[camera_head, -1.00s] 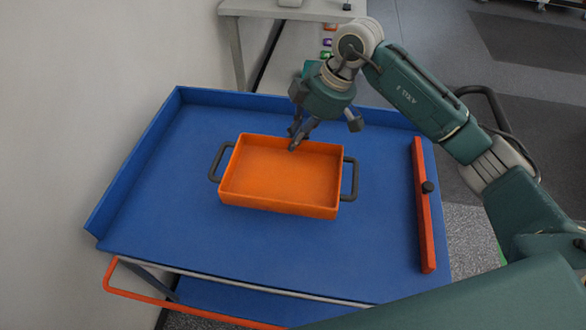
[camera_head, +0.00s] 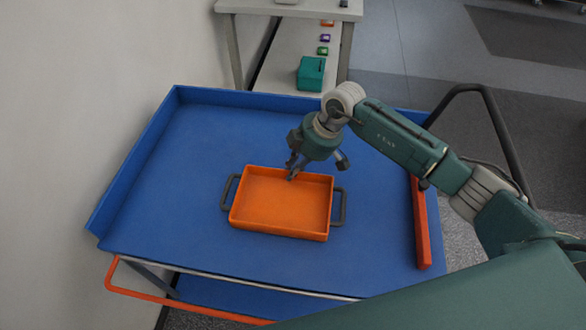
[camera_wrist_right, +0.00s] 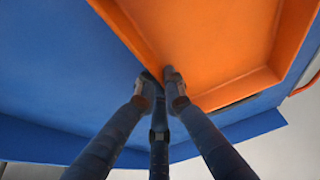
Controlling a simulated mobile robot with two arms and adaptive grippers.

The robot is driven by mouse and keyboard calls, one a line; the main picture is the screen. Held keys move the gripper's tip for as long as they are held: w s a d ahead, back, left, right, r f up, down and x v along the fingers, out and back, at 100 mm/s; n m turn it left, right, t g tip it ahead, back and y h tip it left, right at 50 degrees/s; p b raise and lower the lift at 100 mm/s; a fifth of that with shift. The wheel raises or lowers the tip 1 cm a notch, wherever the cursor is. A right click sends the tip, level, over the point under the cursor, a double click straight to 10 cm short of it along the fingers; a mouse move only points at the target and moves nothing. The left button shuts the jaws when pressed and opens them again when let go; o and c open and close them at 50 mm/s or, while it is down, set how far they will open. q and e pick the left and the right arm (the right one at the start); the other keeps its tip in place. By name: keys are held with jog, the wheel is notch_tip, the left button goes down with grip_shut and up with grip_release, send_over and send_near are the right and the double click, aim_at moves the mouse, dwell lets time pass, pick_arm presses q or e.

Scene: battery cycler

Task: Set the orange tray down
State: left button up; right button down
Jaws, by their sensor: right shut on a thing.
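The orange tray (camera_head: 282,204) is a shallow rectangular box with a dark handle at each short end. It is over the blue cart top (camera_head: 180,215) and looks level; I cannot tell for sure whether it touches the surface. My right gripper (camera_head: 292,174) is shut on the tray's far wall, near the middle of that side. In the right wrist view its fingers (camera_wrist_right: 160,85) pinch the rim of the orange tray (camera_wrist_right: 215,45), with the blue top beside it. My left gripper is not in view.
The cart has a raised blue rim at the left and back, and a red bar (camera_head: 421,225) at the right. Blue surface is free around the tray. A grey table (camera_head: 290,8) and a teal box (camera_head: 311,73) stand beyond the back edge.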

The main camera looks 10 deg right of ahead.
jog(key=c, duration=1.9)
grip_release()
jog(key=shift+o, duration=0.2)
jog(key=b+v, duration=0.2)
jog(key=v, duration=1)
